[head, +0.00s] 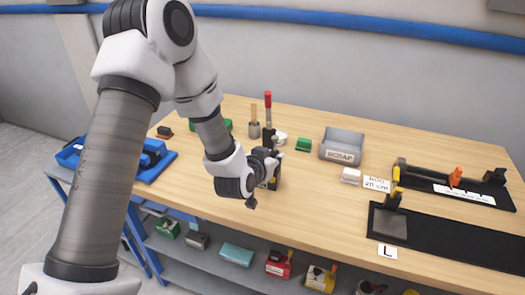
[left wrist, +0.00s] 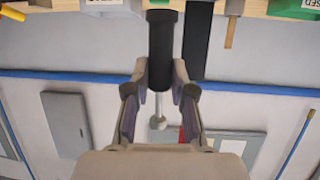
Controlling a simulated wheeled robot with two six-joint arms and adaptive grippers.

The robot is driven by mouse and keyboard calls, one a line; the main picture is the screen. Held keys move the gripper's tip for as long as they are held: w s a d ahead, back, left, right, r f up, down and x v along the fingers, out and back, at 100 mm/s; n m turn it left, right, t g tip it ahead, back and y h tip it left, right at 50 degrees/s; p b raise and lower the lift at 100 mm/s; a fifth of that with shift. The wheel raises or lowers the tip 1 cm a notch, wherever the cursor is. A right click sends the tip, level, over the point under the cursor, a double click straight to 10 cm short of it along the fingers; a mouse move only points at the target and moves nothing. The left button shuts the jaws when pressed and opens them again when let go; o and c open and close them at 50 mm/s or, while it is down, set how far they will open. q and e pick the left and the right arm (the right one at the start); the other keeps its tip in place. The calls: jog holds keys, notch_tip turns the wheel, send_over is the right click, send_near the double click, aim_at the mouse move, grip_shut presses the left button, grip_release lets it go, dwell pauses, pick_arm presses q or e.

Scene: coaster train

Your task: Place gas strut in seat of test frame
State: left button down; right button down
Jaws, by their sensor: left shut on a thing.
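The gas strut (left wrist: 163,40) is a black cylinder with a silver rod and a ball end. My left gripper (head: 266,172) is shut on it, seen in the left wrist view (left wrist: 160,75), with the rod end towards the palm. In the head view the gripper hovers over the middle-left of the bench, and the strut is mostly hidden. Well to the right are two black fixtures: a rear one (head: 450,185) with an orange clamp and end brackets, and a front plate (head: 450,237) with an upright post at its left. I cannot tell which is the test frame. My right gripper is out of view.
A grey scrap bin (head: 342,146) stands behind, right of the gripper. A red-handled tool (head: 268,108) and green boxes stand at the back. Cards (head: 377,184) lie near the fixtures. A blue tray (head: 145,160) is at the left. The bench front centre is clear.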

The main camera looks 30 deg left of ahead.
pick_arm(q)
jog(key=w+a, duration=0.1)
jog(key=w+a+p, duration=0.1)
jog(key=a, duration=0.1)
jog(key=w+a, duration=0.2)
jog(key=shift+a+f+p, duration=0.1)
jog(key=shift+f+p, duration=0.1)
jog(key=shift+p, duration=0.15)
jog(key=f, duration=0.1)
jog(key=f+p, duration=0.1)
jog(key=f, duration=0.1)
jog(key=shift+a+f, duration=0.2)
jog(key=shift+f, duration=0.1)
jog(key=shift+w+f, duration=0.1)
jog(key=shift+d+f, duration=0.1)
jog(key=shift+f, duration=0.05)
jog(key=c, duration=1)
grip_release()
